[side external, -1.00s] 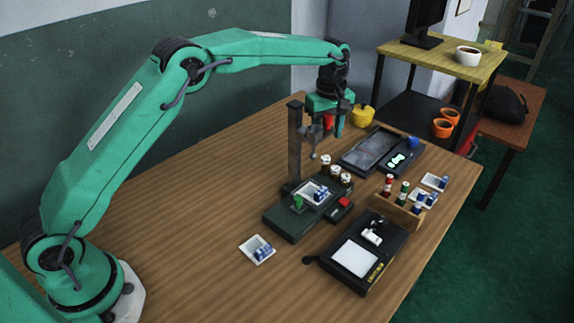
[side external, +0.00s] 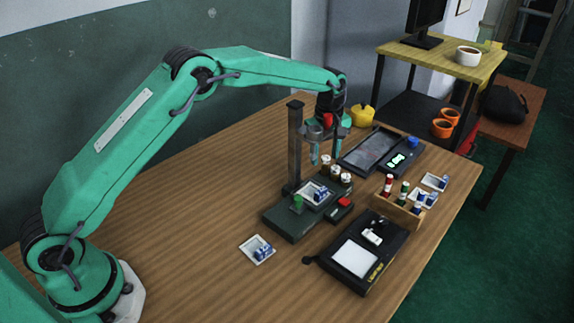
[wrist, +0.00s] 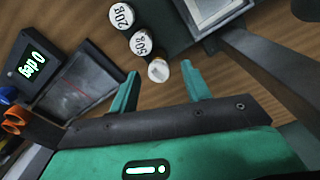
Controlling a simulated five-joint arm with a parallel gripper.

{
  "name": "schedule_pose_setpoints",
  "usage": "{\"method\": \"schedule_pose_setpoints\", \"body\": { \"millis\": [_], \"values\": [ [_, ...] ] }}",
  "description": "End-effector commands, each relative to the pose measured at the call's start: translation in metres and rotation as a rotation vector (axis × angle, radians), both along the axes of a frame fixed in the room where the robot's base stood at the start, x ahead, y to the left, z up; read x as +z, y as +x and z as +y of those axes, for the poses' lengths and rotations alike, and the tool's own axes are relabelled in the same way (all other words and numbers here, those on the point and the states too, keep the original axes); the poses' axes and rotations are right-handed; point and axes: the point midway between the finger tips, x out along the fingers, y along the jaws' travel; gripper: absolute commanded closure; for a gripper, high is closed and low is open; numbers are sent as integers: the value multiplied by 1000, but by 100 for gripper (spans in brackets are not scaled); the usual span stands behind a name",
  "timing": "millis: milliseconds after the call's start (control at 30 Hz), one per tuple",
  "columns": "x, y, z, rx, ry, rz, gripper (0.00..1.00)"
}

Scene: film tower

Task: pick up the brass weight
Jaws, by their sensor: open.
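Three short brown cylinders with white, marked tops stand in a row. The nearest cylinder (wrist: 158,70) has a pale top with a tan mark; which one is the brass weight I cannot tell for sure. In the side view the row's far end (side external: 326,160) is closest to my gripper (side external: 325,153). My gripper, also in the wrist view (wrist: 158,82), is open and empty, with the nearest cylinder just ahead of the gap between its fingertips. Contact is not visible.
A dark post (side external: 295,145) with an arm rises beside my gripper. The dark green base (side external: 287,228) carries a white tray. The table's left side is clear.

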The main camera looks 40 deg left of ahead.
Motion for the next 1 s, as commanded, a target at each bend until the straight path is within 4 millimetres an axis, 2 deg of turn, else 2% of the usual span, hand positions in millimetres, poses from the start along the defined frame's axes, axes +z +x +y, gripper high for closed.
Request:
{"method": "schedule_pose_setpoints", "body": {
  "millis": [500,533,767,1000],
  "values": [
    [-1,0,0,0,0,-1,52],
    [-1,0,0,0,0,0,54],
    [-1,0,0,0,0,-1,99],
    [-1,0,0,0,-1,-2,100]
  ]
}}
